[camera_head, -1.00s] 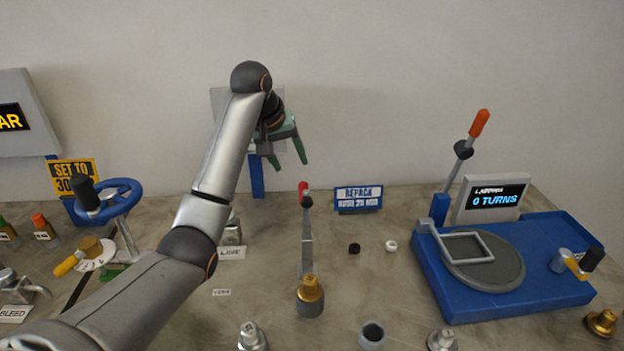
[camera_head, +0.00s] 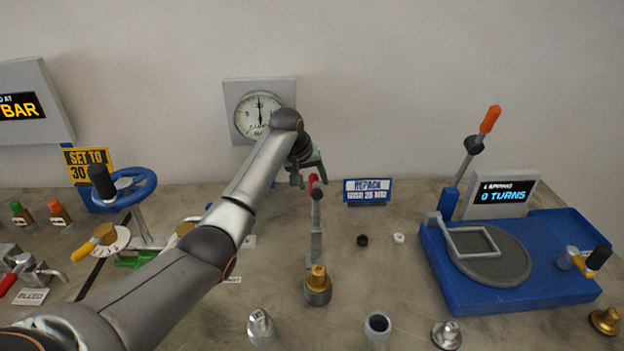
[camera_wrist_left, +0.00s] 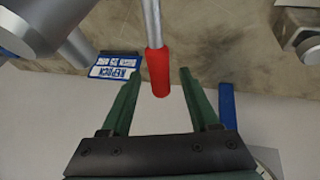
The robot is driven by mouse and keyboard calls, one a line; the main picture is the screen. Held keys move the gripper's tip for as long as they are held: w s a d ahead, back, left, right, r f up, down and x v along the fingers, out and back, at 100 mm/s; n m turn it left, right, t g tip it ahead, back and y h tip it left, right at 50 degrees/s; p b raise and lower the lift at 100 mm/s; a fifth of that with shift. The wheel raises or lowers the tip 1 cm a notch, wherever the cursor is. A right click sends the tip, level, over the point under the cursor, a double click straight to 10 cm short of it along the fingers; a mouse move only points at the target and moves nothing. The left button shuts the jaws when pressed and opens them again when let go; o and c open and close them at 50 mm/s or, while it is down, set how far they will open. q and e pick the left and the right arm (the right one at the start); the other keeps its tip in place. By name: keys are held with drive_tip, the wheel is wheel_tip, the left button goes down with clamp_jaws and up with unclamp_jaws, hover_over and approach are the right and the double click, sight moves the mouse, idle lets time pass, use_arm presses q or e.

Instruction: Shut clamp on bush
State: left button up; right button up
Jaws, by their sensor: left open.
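The clamp (camera_head: 316,235) stands on the bench with its lever upright and a red grip (camera_head: 313,182) at the top. The bush (camera_head: 317,284) is a brass piece in a dark grey round base at the clamp's near end. My left gripper (camera_head: 306,178) is at the top of the lever. In the left wrist view the red grip (camera_wrist_left: 158,72) lies between the two open green fingers of the left gripper (camera_wrist_left: 159,80), with a gap on both sides. The fingers partly hide behind my arm in the head view. My right gripper is not in view.
A repack sign (camera_head: 367,191) stands right behind the clamp. A blue lapping station (camera_head: 500,290) with an upright orange-tipped lever is at the right. A blue handwheel (camera_head: 130,190) is at the left. A pressure gauge (camera_head: 258,110) hangs behind. Small fittings line the front.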

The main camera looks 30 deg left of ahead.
use_arm(q)
clamp_jaws()
idle(0.5)
idle(0.9)
